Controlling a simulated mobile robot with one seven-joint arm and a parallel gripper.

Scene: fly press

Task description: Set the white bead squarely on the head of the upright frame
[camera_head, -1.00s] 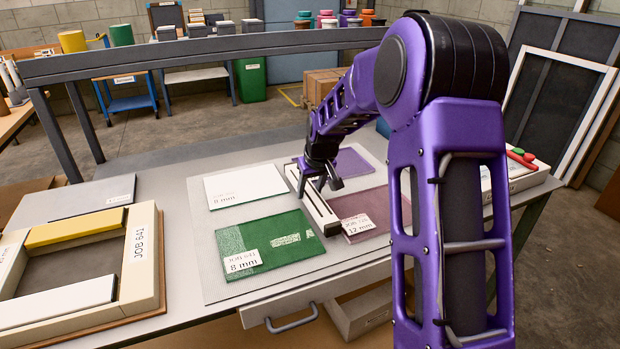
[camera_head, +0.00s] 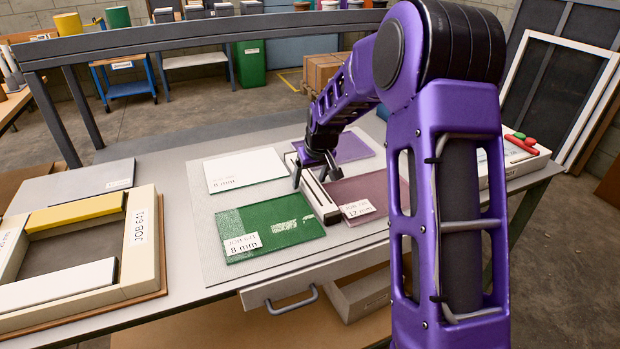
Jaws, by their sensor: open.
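My gripper (camera_head: 315,176) points down over a long white-topped bar (camera_head: 318,194) on the grey mat, between the glass panels. Its dark fingers are apart, near the bar's far part; I cannot tell if they touch it. Another white bar (camera_head: 60,287) lies along the near side of the cream JOB 641 frame (camera_head: 143,240), with a yellow bar (camera_head: 75,213) along its far side. I cannot tell which white bar is the bead.
A white panel (camera_head: 243,170), a green panel (camera_head: 270,228), a purple panel (camera_head: 350,147) and a mauve panel (camera_head: 362,192) lie around the bar. A grey plate (camera_head: 80,188) lies at left. A drawer handle (camera_head: 292,302) juts from the front. My arm hides the right side.

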